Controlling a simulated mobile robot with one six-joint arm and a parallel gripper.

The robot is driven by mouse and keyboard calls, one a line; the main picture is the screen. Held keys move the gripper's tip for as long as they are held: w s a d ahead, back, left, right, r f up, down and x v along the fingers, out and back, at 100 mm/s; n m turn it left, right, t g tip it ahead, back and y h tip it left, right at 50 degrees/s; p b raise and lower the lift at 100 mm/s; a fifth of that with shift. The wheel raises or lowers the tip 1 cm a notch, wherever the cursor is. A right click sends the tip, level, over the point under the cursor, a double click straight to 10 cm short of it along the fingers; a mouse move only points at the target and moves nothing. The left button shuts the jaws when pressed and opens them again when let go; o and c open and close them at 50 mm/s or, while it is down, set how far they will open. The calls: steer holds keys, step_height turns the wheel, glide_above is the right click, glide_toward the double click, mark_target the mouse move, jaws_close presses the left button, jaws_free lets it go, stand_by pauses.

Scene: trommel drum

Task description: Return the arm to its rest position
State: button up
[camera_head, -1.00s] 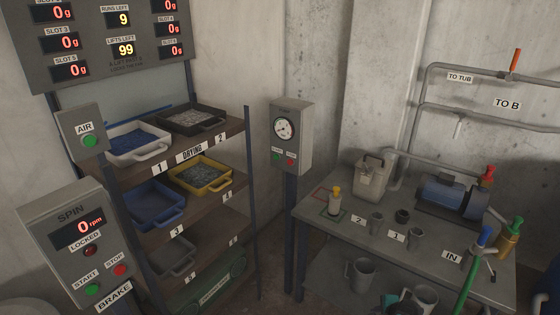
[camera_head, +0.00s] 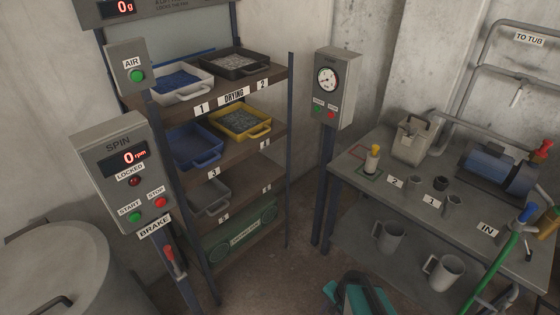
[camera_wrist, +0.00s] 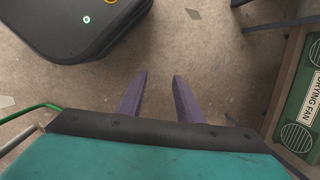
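My gripper (camera_wrist: 159,75) shows in the wrist view with its two purple-grey fingers apart. Only bare floor shows between them, so it is open and empty. It points down at the floor, with the drying fan (camera_wrist: 300,95) at the right edge of that view. In the head view, part of my teal and black arm shows at the bottom, low in front of the bench (camera_head: 345,165). The fingers are hidden there.
A drying rack with trays (camera_head: 240,121) stands left of centre, with the drying fan (camera_head: 238,235) on its bottom shelf. The spin panel (camera_head: 125,175) and a round tub (camera_head: 60,265) are at left. A gauge post (camera_head: 333,90) stands by the bench. Floor between is clear.

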steer(key=s+n+g+h, duration=0.2)
steer(key=s+n+g, duration=0.3)
steer(key=s+n, duration=0.5)
steer(key=shift+s+a+f, duration=0.3)
steer(key=shift+s+a, duration=0.05)
steer(key=shift+s, duration=1.25)
